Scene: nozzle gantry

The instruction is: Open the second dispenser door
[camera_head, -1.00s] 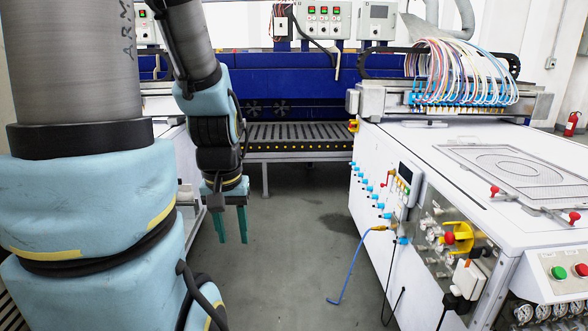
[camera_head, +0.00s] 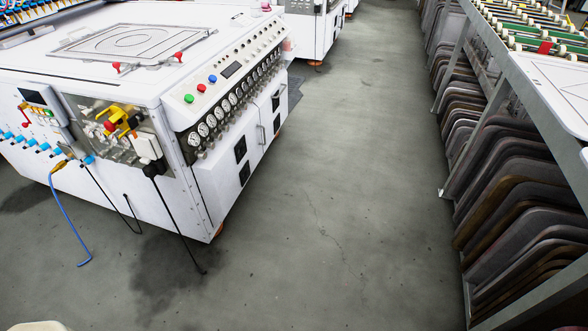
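The white dispenser machine (camera_head: 95,75) stands at the left in the head view. Its right-hand side has a white panel door (camera_head: 266,125) with a small handle (camera_head: 262,134), which looks shut. Dark fittings (camera_head: 241,150) sit on the panel nearer to me. A second white machine (camera_head: 305,30) stands behind at the top, with its front partly cut off by the frame. I cannot tell which door is the second dispenser door. My gripper and arm are out of the frame.
A wide strip of grey floor (camera_head: 340,190) lies clear between the machine and a rack (camera_head: 510,100) of dark curved boards at the right. A blue hose (camera_head: 68,215) and black cables (camera_head: 180,225) hang to the floor at the machine's near end.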

